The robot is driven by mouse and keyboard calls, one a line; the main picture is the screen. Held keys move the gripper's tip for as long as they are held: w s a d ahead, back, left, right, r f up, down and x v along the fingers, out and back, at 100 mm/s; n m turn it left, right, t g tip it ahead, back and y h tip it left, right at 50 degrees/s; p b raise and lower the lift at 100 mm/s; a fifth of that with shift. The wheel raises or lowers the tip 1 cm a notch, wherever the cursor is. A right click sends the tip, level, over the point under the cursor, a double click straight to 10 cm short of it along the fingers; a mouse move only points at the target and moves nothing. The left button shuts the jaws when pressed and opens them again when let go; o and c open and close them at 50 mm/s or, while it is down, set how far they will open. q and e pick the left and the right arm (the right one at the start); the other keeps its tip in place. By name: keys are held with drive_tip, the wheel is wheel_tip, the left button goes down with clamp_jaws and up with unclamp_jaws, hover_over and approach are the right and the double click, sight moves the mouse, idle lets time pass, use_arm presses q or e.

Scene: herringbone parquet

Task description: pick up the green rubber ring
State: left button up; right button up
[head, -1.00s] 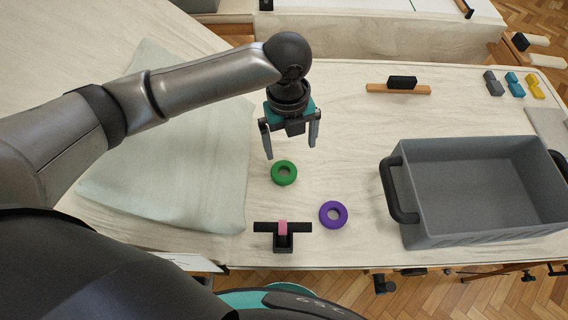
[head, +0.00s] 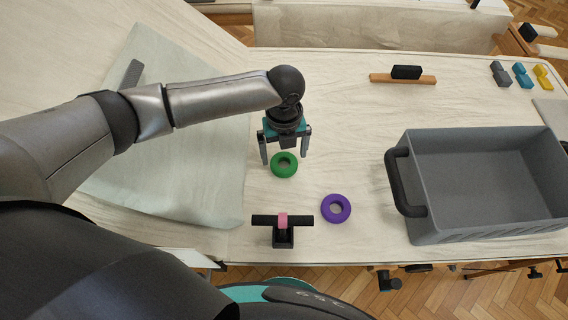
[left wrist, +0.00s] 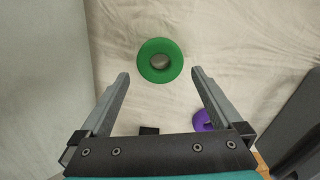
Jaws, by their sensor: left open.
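The green rubber ring (head: 284,165) lies flat on the pale table, just in front of my left gripper (head: 284,158) in the head view. My left gripper is open and empty, its two fingers apart above the table. In the left wrist view the green ring (left wrist: 160,60) shows whole, just beyond the fingertips and centred between them; the left gripper (left wrist: 160,78) shows there too. I see no contact between the fingers and the ring. My right gripper is in neither view.
A purple ring (head: 336,208) lies right of the green one. A black stand with a pink piece (head: 283,238) is near the front edge. A grey crate (head: 428,222) stands at the right, a pale green cloth (head: 190,190) at the left. A wooden bar with a black block (head: 403,78) lies behind.

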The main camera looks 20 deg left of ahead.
sight(284, 167)
use_arm(q)
wheel_tip(284, 167, down, 4)
drive_tip(key=shift+w+r+b, duration=0.1)
drive_tip(key=shift+w+b, duration=0.05)
drive_tip(key=shift+b, duration=0.25)
drive_tip(key=c, duration=1.2)
drive_tip(key=shift+o, duration=0.2)
drive_tip(key=shift+r, duration=0.1)
